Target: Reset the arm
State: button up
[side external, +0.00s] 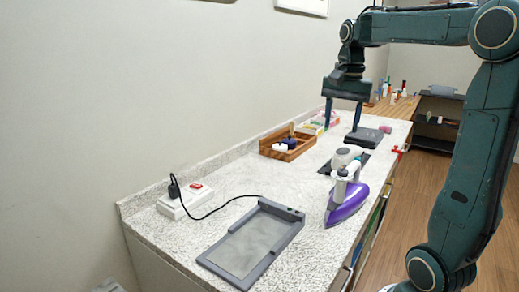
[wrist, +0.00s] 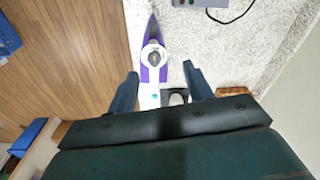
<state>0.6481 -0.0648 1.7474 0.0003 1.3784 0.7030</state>
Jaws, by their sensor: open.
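My gripper (side external: 342,114) is open and empty, pointing down above the far half of the speckled counter (side external: 240,195). It also shows in the wrist view (wrist: 160,82), with its two fingers spread apart and the purple and white iron seen below between them. The iron (side external: 346,203) rests on the counter in the side view, with its purple base toward the camera. It is apart from my gripper. In the wrist view the iron (wrist: 148,50) is partly hidden at its lower end by the gripper body.
A grey tray (side external: 230,262) lies at the near end. A white power strip (side external: 184,206) with a black plug and cord sits by the wall. A wooden box (side external: 278,153) stands farther back, and a dark scale-like device (side external: 364,136) is behind the iron. Wooden floor lies right.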

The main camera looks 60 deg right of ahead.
jog(key=s+a+f+n+t, duration=0.1)
jog(key=s+a+f+n, duration=0.1)
jog(key=a+n, duration=0.3)
jog(key=s+a+f+n+t, duration=0.2)
jog(key=s+a+f+n, duration=0.1)
jog(key=a, duration=0.5)
jog(key=s+a+f+n+t, duration=0.1)
jog(key=s+a+f+n, duration=0.1)
jog(key=s+a+n, duration=0.2)
jog(key=a+n, duration=0.3)
jog(key=shift+a+f+t+y, duration=0.15)
jog(key=shift+f+t+y, duration=0.15)
jog(key=shift+f+t, duration=0.1)
